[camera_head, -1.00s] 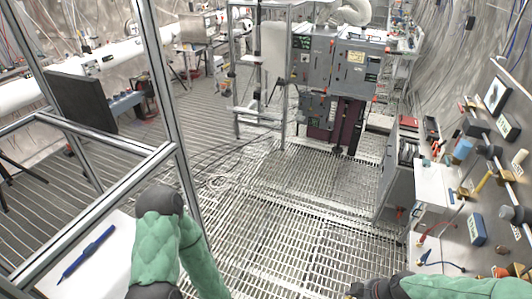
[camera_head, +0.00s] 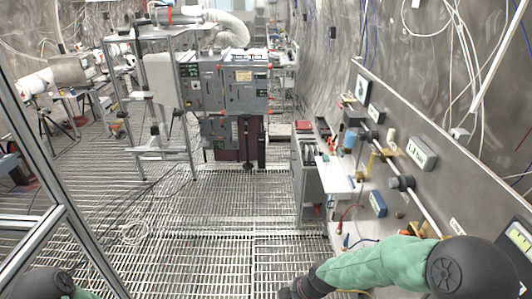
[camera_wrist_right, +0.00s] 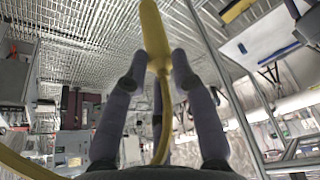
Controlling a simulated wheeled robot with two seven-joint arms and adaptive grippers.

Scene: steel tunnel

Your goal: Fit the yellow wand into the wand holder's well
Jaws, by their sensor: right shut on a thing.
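The yellow wand (camera_wrist_right: 155,35) is between the dark fingers of my right gripper (camera_wrist_right: 158,62) in the right wrist view. The gripper is shut on it near its lower end, and a yellow cable runs from it down past the palm. In the head view my right arm, in a green sleeve, reaches in from the lower right; its dark gripper (camera_head: 288,292) is cut by the bottom edge, and the wand is not visible there. A bit of yellow cable (camera_head: 352,291) shows under the arm. I cannot pick out the wand holder. My left gripper is out of view.
A workbench (camera_head: 335,182) along the right wall carries several small items, including a blue meter (camera_head: 378,204) and a blue cylinder (camera_head: 349,140). Grey electrical cabinets (camera_head: 245,80) stand at the back. The grating floor (camera_head: 215,230) in the middle is largely clear. A metal frame (camera_head: 70,225) stands at left.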

